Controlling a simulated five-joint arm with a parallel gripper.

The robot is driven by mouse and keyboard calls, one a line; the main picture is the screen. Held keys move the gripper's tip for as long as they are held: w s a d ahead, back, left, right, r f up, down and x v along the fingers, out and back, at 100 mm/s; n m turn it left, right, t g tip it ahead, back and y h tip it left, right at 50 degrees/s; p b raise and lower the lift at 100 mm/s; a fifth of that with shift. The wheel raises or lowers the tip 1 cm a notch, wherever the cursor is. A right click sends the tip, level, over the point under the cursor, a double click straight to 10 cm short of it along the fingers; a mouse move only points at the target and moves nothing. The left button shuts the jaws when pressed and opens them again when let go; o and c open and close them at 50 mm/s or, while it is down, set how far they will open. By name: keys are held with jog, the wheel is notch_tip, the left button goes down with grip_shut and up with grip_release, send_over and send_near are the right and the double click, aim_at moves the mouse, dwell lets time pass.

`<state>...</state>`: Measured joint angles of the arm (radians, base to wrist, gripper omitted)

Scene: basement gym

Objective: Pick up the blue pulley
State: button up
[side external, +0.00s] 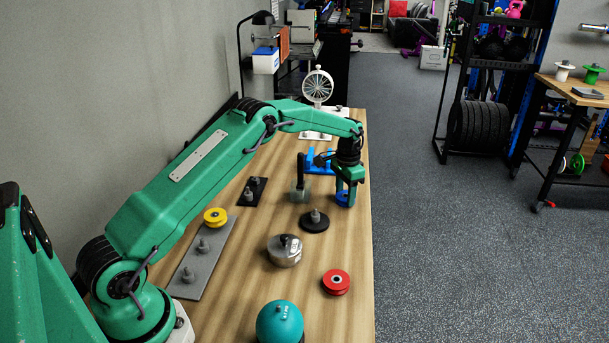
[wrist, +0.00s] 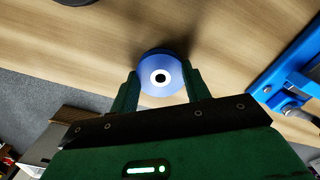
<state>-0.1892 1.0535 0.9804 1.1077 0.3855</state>
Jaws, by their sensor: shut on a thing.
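The blue pulley (wrist: 160,65) is a round disc with a white hub and a dark centre hole. In the wrist view it sits between the two fingers of my gripper (wrist: 160,88), which touch it on both sides. In the side view my gripper (side external: 346,196) points down near the right edge of the wooden table (side external: 350,290). A small part of the blue pulley (side external: 342,197) shows there between the fingers; the rest is hidden. I cannot tell whether it touches the table.
A blue vise-like fixture (side external: 318,162) stands just behind my gripper. A black disc with a post (side external: 314,221), a steel weight (side external: 285,250), a red pulley (side external: 336,282) and a teal ball (side external: 280,322) are nearer. A yellow pulley (side external: 215,216) sits on a grey plate (side external: 190,277) at left.

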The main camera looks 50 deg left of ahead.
jog(key=shift+r, duration=0.2)
jog(key=shift+r, duration=0.6)
jog(key=r, duration=0.3)
jog(key=shift+d, duration=0.25)
jog(key=s+d+r, duration=0.4)
jog(key=d+r, duration=0.2)
jog(key=d, duration=0.4)
jog(key=shift+d+r, duration=0.25)
jog(key=shift+r, duration=0.1)
jog(key=shift+r, duration=2.1)
